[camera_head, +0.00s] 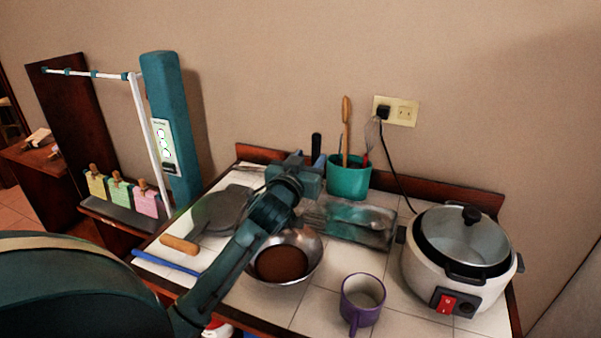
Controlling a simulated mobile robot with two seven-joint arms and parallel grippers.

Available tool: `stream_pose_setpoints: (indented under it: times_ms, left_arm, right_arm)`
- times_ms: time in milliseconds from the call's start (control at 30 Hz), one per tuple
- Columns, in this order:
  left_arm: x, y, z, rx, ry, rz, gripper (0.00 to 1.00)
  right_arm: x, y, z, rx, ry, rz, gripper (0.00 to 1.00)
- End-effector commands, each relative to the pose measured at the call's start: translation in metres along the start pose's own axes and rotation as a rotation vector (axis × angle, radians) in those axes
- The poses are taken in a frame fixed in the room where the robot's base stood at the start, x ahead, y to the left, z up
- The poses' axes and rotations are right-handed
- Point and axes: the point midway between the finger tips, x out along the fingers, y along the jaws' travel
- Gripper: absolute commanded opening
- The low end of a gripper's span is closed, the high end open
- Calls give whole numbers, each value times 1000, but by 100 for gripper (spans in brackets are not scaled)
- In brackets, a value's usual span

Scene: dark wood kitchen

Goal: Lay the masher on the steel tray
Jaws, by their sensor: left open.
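The steel tray (345,232) lies on the tiled counter in front of a teal utensil holder (349,181). Its left part is partly covered by my arm, and I cannot tell whether anything lies in it. My left gripper (308,172) is open, at the left side of the holder and above the back left of the tray. A black upright handle (316,147) rises just behind my gripper. It may be the masher, but its lower part is hidden. A wooden utensil (346,125) and a whisk (372,132) stand in the holder. My right gripper is out of view.
A steel bowl (309,245) with brown contents sits below my arm. A purple mug (361,304) and a white cooker (455,263) stand to the right. A dark pan (222,210) with a wooden handle and a blue rod (164,263) lie left.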

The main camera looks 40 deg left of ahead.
Motion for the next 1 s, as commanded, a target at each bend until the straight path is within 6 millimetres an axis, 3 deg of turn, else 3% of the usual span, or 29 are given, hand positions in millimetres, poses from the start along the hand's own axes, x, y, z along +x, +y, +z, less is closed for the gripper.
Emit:
stream_pose_setpoints:
  times_ms: [100,300,1000]
  left_arm:
    - [-23,0,2,-2,-2,1,41]
    - [-46,0,1,-1,-1,0,41]
    - [-50,0,0,-1,0,0,41]
  right_arm:
    - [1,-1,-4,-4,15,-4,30]
    - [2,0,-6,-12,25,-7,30]
    - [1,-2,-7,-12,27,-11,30]
